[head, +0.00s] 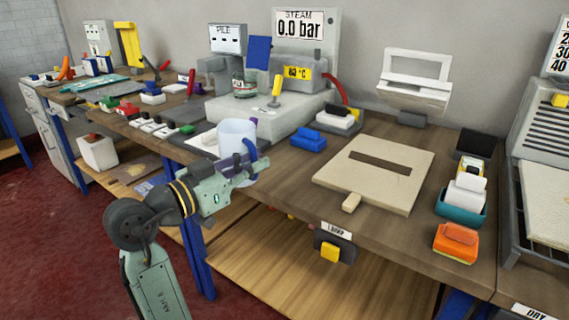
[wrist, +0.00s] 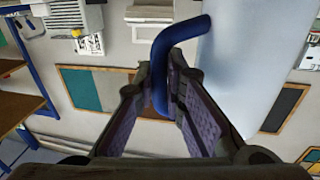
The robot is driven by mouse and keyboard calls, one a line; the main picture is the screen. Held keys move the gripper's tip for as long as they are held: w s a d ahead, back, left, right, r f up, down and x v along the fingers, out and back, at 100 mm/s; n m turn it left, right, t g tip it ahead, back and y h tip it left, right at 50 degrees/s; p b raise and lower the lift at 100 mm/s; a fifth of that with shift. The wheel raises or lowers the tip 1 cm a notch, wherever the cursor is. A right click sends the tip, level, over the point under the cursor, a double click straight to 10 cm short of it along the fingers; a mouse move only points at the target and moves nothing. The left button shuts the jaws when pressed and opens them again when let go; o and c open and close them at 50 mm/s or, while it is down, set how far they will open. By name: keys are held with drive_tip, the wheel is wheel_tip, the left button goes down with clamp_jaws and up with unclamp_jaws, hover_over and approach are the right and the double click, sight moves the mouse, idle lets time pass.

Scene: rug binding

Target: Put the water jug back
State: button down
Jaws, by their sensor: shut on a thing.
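The water jug (head: 237,138) is a pale, translucent cylinder with a dark blue handle (head: 249,150). It is upright at the front edge of the bench, in front of the steam unit. In the wrist view the jug's pale wall (wrist: 245,65) fills the right side, and its curved blue handle (wrist: 178,35) runs down between my fingers. My gripper (head: 243,167) is shut on the handle; its purple-padded fingers also show in the wrist view (wrist: 166,85).
The steam unit (head: 262,112), with a gauge reading 0.0 bar, stands behind the jug. A blue block (head: 308,139) and a square beige board (head: 378,172) lie to the right. Tools crowd the bench to the left. A wooden lower shelf (head: 300,260) runs beneath.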

drive_tip(key=w+d+f+p, duration=0.1)
drive_tip(key=w+d, duration=0.1)
drive_tip(key=w, duration=0.2)
drive_tip(key=w+d+f+p, duration=0.1)
drive_tip(key=w+d+p, duration=0.1)
drive_tip(key=w+d, duration=0.1)
drive_tip(key=w+d+f+p, duration=0.1)
drive_tip(key=w+d, duration=0.1)
drive_tip(key=w, duration=0.2)
drive_tip(key=shift+w+d+f+p, duration=0.4)
drive_tip(key=shift+f, duration=0.45)
drive_tip(key=shift+f, duration=0.25)
drive_tip(key=c, duration=1.7)
unclamp_jaws()
drive_tip(key=shift+o, duration=0.2)
drive_tip(key=shift+r, duration=0.1)
